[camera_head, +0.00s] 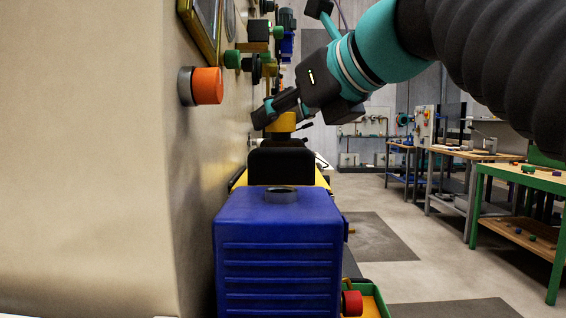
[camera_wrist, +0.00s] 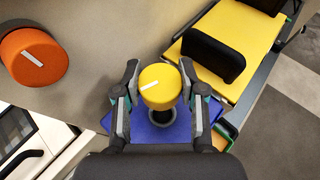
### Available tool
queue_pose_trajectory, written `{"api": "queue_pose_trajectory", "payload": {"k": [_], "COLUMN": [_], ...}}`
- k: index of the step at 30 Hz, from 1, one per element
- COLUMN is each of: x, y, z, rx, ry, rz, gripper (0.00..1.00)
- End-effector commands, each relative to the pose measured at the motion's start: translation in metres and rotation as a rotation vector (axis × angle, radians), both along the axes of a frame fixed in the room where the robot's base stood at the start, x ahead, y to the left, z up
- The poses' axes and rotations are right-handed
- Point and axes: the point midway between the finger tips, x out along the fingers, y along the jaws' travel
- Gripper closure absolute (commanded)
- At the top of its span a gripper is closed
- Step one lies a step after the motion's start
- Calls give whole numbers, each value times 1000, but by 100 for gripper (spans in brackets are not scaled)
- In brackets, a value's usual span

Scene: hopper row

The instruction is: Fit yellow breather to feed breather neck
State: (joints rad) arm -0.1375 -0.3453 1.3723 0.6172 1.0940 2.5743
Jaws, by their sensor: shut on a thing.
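My gripper (camera_head: 280,112) is shut on the yellow breather (camera_head: 283,123), a short round cap. The wrist view shows the breather (camera_wrist: 160,86) between the two fingers, with a white mark on its top. A blue ribbed box (camera_head: 278,245) stands below, with a short grey ring-shaped neck (camera_head: 281,194) on its top. In the head view the breather is well above the neck and apart from it. In the wrist view the neck (camera_wrist: 161,120) shows partly behind the breather, its far part hidden. I cannot tell whether this neck is the feed one.
A beige wall with an orange knob (camera_head: 207,86) and several green fittings runs along the left. A yellow platform with a black upright part (camera_head: 281,165) lies behind the box. A red knob (camera_head: 352,303) and green-rimmed tray (camera_head: 375,300) sit low right. Open floor lies right.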

Motion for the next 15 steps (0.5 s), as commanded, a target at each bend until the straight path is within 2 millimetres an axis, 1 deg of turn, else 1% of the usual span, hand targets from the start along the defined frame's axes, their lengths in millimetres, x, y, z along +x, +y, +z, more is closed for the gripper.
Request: {"api": "queue_pose_trajectory", "payload": {"k": [8, 15], "x": [0, -1], "y": [0, 0], "z": [-18, -41], "rx": [0, 1], "ry": [0, 0], "rz": [0, 0], "gripper": [96, 96]}}
